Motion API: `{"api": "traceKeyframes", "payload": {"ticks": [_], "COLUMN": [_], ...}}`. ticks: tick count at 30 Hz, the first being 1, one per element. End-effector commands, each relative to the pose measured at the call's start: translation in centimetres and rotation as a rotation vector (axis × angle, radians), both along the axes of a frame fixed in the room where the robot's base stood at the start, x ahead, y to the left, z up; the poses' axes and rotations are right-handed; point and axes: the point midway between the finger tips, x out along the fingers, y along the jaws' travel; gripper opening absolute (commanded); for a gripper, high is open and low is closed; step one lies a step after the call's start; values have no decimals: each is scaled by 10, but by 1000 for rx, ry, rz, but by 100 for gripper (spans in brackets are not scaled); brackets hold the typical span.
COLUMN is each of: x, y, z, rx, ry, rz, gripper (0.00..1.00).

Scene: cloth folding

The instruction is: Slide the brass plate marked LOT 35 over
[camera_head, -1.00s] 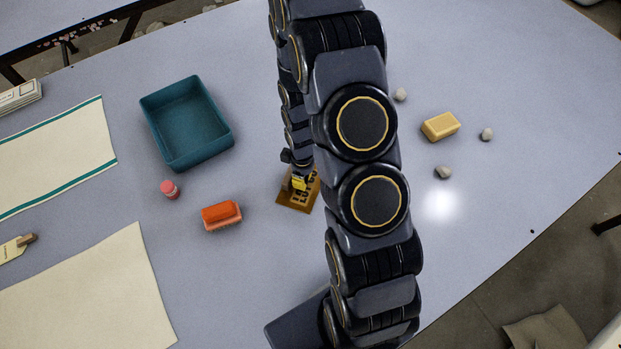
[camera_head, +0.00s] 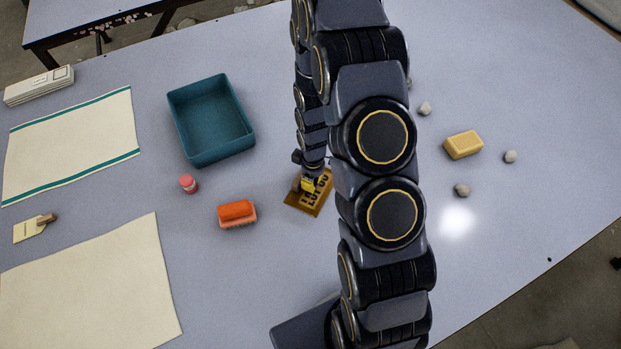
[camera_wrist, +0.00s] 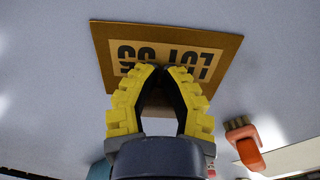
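The brass plate (camera_head: 317,198) lies on the table in the middle of the head view, partly behind my arm. In the wrist view the plate (camera_wrist: 220,46) shows a brown border and dark lettering. I cannot tell whether the tips touch the plate.
Cloths (camera_head: 90,285) lie further left. A yellow block (camera_head: 463,145) and several stones lie right of my arm. The table between is clear.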

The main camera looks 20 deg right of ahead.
Motion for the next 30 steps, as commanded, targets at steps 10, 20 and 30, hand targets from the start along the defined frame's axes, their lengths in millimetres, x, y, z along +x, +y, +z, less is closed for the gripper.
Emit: {"api": "traceKeyframes", "payload": {"ticks": [10,20,30], "x": [-24,-24,-25], "y": [-19,-19,-19], "z": [32,83,101], "rx": [-2,-1,0], "ry": [-6,-4,-1], "rz": [1,1,2], "gripper": [0,0,0]}}
